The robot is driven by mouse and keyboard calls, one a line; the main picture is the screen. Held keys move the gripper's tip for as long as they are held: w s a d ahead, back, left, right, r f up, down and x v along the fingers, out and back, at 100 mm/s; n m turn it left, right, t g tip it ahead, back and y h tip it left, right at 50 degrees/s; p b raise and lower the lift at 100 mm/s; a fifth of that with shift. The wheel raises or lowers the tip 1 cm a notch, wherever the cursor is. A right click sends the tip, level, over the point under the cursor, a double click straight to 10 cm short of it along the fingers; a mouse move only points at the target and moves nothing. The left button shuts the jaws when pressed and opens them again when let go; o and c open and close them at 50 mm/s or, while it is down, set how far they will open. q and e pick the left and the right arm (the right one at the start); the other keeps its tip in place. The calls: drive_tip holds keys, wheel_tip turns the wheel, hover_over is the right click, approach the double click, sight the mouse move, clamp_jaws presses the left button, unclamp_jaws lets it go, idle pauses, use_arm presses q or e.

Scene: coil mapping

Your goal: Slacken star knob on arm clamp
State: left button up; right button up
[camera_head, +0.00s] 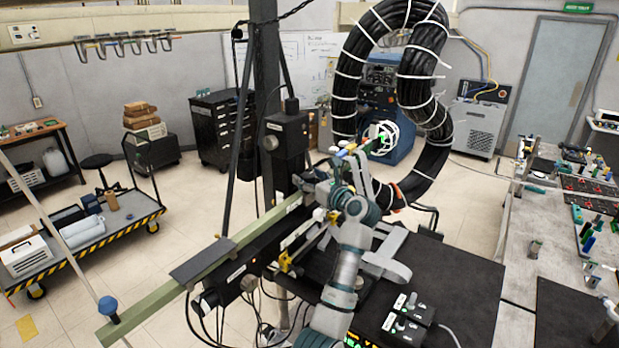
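My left arm rises from the bottom centre, grey with teal joints. My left gripper (339,197) is at its upper end, beside the clamp hardware on the long green beam (205,257). The fingers blend into the parts behind them, so I cannot tell whether they are open or shut, or whether they touch anything. A black clamp-like block (288,134) sits on the dark upright post (266,75), with a pale round knob (270,143) on its left side. Small pale knobs (319,214) show close to the gripper. I cannot tell which one is the star knob. My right gripper is not in view.
A thick black cable loop (345,84) with white ties hangs behind the gripper. A black control box (408,309) sits on the dark surface (460,285). A cluttered workbench (545,262) stands at right.

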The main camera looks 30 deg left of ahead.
use_arm(q)
drive_tip(key=shift+s, duration=0.1)
drive_tip(key=c, duration=1)
drive_tip(key=shift+f+m+t+h+b, duration=0.25)
drive_tip(key=shift+m+t+h+b, duration=0.25)
drive_tip(key=shift+t+b, duration=0.45)
drive_tip(key=shift+r+m+t+h+b, duration=0.2)
drive_tip(key=shift+m+t+h+b, duration=0.15)
drive_tip(key=shift+m+t+h, duration=0.8)
drive_tip(key=shift+t+y, duration=0.25)
drive_tip(key=shift+t, duration=0.05)
drive_tip(key=o, duration=1.2)
drive_tip(key=v, duration=1.1)
drive_tip(key=shift+d, duration=0.45)
